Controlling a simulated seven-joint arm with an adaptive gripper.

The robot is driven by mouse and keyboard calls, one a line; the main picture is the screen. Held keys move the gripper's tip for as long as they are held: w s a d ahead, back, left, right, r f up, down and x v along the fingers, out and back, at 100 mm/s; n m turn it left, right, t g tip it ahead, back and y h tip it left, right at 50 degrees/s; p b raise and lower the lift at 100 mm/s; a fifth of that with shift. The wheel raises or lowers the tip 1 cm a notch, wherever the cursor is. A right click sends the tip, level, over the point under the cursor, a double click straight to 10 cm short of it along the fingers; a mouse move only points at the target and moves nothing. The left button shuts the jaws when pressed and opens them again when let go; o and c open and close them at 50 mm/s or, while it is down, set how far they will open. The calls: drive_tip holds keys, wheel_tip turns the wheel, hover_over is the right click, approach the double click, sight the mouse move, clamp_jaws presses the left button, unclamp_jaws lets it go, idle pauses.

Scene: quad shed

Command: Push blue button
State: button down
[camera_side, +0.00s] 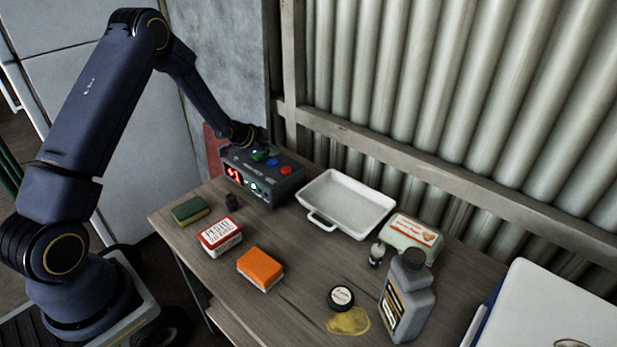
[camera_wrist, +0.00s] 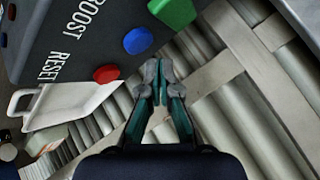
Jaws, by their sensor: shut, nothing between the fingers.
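The dark grey control box (camera_side: 246,192) stands at the back left of the table. Its blue button (camera_side: 272,162) sits on top, between a green one and the red button (camera_side: 286,170). In the wrist view, the blue button (camera_wrist: 138,40) is beside the lettering "BOOST", with the green button (camera_wrist: 172,12) above right and the red button (camera_wrist: 106,74) below left, near "RESET". My gripper (camera_wrist: 160,70) is shut and empty. Its fingertips appear just below right of the blue button; I cannot tell the height gap. In the side view, my wrist hangs over the box's back left.
A white tray (camera_side: 321,225) stands right of the box. A green sponge (camera_side: 190,210), a red-and-white box (camera_side: 220,237) and an orange sponge (camera_side: 261,265) lie in front. A grey bottle (camera_side: 408,300) stands farther right. A corrugated wall (camera_side: 450,90) rises behind the table.

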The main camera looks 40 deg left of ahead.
sight(272, 162)
drive_tip(key=shift+r, duration=2.65)
